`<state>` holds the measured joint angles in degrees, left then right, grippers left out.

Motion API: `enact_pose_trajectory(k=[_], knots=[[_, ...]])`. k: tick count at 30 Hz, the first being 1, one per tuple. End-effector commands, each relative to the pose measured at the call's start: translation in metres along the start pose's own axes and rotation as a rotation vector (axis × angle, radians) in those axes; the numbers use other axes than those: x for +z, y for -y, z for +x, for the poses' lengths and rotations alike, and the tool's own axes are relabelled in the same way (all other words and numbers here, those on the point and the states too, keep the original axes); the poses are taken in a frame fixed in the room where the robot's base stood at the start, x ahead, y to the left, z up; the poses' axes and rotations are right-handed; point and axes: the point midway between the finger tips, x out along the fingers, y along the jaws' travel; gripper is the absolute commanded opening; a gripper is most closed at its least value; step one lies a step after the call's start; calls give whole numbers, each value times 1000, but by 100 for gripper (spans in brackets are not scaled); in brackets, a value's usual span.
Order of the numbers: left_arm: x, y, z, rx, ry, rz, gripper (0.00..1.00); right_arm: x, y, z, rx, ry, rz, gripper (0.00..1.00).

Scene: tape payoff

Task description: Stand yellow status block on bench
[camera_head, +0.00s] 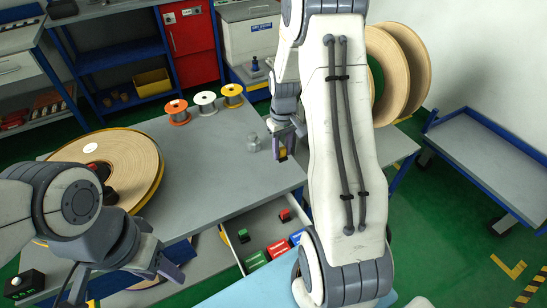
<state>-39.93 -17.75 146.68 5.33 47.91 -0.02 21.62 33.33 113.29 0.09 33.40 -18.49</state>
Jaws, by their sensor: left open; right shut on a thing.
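The yellow status block (283,154) shows as a small yellow patch between the fingers of my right gripper (283,148). My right gripper is shut on it near the right part of the grey bench (225,150); the fingers hide most of the block. I cannot tell whether the block touches the bench or is held above it. My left gripper (125,282) is open and empty at the lower left, in front of the bench's front edge.
A large tape reel (140,150) lies at the bench's left. Orange, white and yellow spools (205,98) line the back edge, and small grey metal pieces (253,142) stand near the middle. An open drawer (265,215) below holds red, green and blue items. A black counter (25,285) sits lower left.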

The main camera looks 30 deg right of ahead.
Motion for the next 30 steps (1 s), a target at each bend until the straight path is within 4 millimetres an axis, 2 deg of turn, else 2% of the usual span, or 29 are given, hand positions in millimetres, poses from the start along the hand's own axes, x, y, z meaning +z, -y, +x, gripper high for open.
enact_pose_trajectory(k=[3, 6, 8, 16, 27, 28, 30], knots=[[0, 0, -1, 0, 0, 0, 50, -12, 9, 8, 0, 0, -1, 0], [0, 0, -1, 0, 0, 0, 50, -15, 11, 12, 0, 1, 1, 0], [0, 0, -1, 0, 0, 0, 50, -16, 12, 16, 0, 1, 2, 0], [0, 0, -2, 0, 0, 0, 50, -15, 11, 51, -1, 2, 2, 0], [0, 0, 0, 0, 0, 0, 50, -15, 11, 56, 0, -1, 2, 0], [0, 0, 0, 0, 0, 0, 50, -16, 11, 55, 0, -1, 2, 44], [0, 0, -1, 0, 0, 0, 50, -16, 11, 54, 0, -1, 2, 66]])
